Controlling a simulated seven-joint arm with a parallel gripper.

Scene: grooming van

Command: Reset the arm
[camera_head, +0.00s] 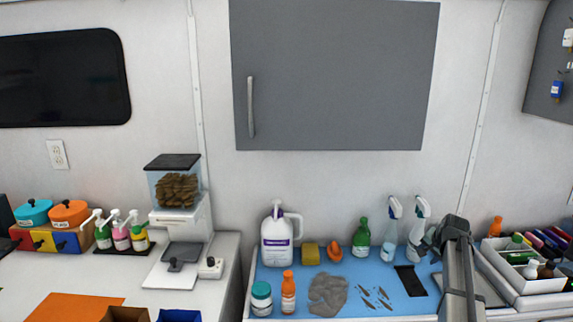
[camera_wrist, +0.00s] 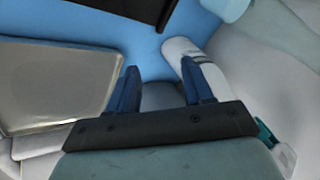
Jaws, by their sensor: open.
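My arm stands up at the right side of the blue mat (camera_head: 340,272) in the head view, its dark end bent left beside a white spray bottle (camera_head: 418,232). My gripper (camera_wrist: 160,68) shows in the wrist view with its two dark blue fingers apart and nothing clearly held between them. A white cylindrical bottle (camera_wrist: 183,48) lies in the picture just behind the right finger. Whether the finger touches it I cannot tell. The fingertips are hard to make out in the head view.
The mat holds a white jug (camera_head: 277,243), a green bottle (camera_head: 361,240), an orange bottle (camera_head: 288,293), a teal-lidded jar (camera_head: 261,298) and a grey clump (camera_head: 327,294). A metal tray (camera_wrist: 50,85) is left of the fingers. A grey cabinet (camera_head: 335,75) hangs above.

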